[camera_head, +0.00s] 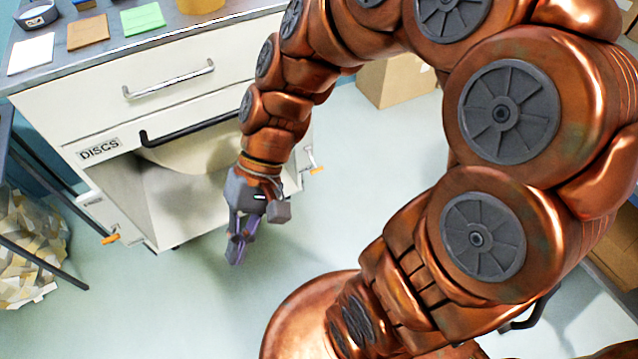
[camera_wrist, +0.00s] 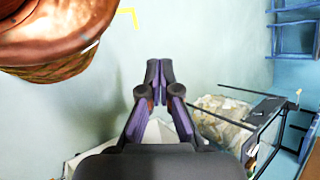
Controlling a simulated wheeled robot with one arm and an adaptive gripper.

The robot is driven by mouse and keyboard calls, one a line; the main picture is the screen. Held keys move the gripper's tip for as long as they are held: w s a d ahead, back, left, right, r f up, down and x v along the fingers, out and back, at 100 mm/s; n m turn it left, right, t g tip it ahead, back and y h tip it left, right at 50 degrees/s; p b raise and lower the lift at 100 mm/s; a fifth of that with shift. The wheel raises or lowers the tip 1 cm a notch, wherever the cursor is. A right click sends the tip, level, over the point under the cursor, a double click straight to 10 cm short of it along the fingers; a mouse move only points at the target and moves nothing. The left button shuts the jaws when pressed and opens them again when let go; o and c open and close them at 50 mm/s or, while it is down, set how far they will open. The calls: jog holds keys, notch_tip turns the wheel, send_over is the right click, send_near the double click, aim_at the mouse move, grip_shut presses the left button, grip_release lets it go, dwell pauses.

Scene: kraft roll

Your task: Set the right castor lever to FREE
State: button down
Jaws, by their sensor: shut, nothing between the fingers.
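The cabinet (camera_head: 175,65) is white with a "DISCS" label. Its right castor lever (camera_head: 316,170) has an orange tip and shows at the lower right corner, just right of my wrist. A left castor lever (camera_head: 110,239), also orange-tipped, sticks out at the lower left corner. Any lever markings are too small to read. My gripper (camera_head: 236,257) points down in front of the cabinet's open lower bay, left of the right lever and apart from it. Its fingers are shut and empty; they also show in the wrist view (camera_wrist: 159,66). Neither lever can be made out there.
A black bar handle (camera_head: 190,132) crosses the open bay. A cardboard box (camera_head: 395,80) stands behind on the right. A heap of paper scraps (camera_head: 28,245) lies in a dark frame at left. The floor (camera_head: 180,310) in front is clear.

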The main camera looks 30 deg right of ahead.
jog(key=w+a+f+m+t+y+b, duration=0.1)
jog(key=w+a+f+m+y+b, duration=0.2)
jog(key=w, duration=0.4)
jog(key=w+a+f+m+t+y+b, duration=0.1)
jog(key=w+f+m+t+y+b, duration=0.15)
jog(key=w+y+b, duration=0.35)
jog(key=w+d+f+m+t+b, duration=0.4)
jog(key=w+d+f+m+t, duration=0.2)
jog(key=w, duration=0.3)
jog(key=w+d+f+m+t+b, duration=0.45)
jog(key=w+d+f, duration=0.2)
jog(key=w, duration=0.25)
jog(key=w+d+f+m+t+h+b, duration=0.35)
jog(key=d+f+m+h, duration=0.2)
jog(key=d+f, duration=0.4)
jog(key=w+d+f+m+t+h+b, duration=0.2)
jog(key=d+f+m+t+h, duration=0.25)
jog(key=d+f+m, duration=0.5)
jog(key=s+d+f+m+h+b, duration=0.1)
jog(key=s+d+f+h, duration=0.1)
jog(key=d+f, duration=0.2)
jog(key=s+d+f+m+g+h+b, duration=0.1)
jog(key=s+d+f+m+h+b, duration=0.1)
jog(key=f, duration=0.8)
jog(key=s+d+f+m+h+b, duration=0.1)
jog(key=s+d+f+h, duration=0.1)
jog(key=d+f, duration=0.5)
jog(key=shift+f+m+g+h+b, duration=0.35)
jog(key=shift+f+h, duration=0.2)
jog(key=shift+h, duration=0.35)
